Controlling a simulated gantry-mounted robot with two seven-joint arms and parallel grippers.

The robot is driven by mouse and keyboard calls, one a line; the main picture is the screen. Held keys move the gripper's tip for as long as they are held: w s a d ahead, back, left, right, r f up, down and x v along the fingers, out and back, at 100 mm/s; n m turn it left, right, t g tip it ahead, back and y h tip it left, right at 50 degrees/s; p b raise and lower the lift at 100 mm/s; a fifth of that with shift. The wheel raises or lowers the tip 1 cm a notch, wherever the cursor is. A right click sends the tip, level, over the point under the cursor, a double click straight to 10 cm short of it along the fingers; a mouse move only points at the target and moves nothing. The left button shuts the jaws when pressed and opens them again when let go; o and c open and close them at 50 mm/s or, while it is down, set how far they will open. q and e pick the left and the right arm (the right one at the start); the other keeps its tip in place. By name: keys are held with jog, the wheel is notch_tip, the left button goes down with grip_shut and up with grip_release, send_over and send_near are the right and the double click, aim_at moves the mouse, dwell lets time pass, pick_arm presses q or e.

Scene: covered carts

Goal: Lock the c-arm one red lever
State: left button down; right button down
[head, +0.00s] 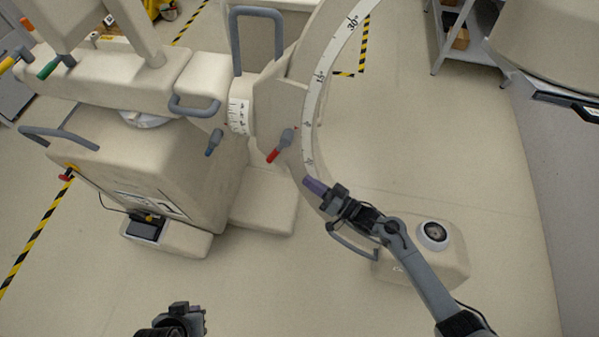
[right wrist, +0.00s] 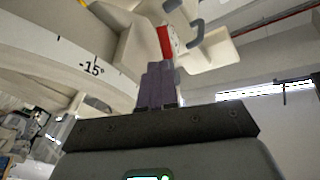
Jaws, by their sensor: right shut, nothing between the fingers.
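The red lever (head: 279,147) has a grey pivot end and a red tip pointing down-left. It sits on the C-arm's mount, left of the curved scale. Its red part (right wrist: 165,42) also shows in the right wrist view, just beyond my fingertips. My right gripper (head: 314,186) is shut and empty, its purple fingers close together, below and right of the lever in the head view. In the right wrist view the fingers (right wrist: 157,85) point toward the lever; I cannot tell whether they touch it. My left gripper (head: 185,310) is at the bottom edge, its fingers unclear.
The C-arm arc (head: 322,75) with its degree scale rises beside my right gripper. A blue lever (head: 214,142) is left of the red one. A grey handle (head: 352,243) is under my right wrist. The floor between the grippers is clear. A shelf (head: 462,40) stands at the back right.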

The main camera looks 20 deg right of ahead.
jog(key=v, duration=0.3)
jog(key=shift+s+d, duration=0.25)
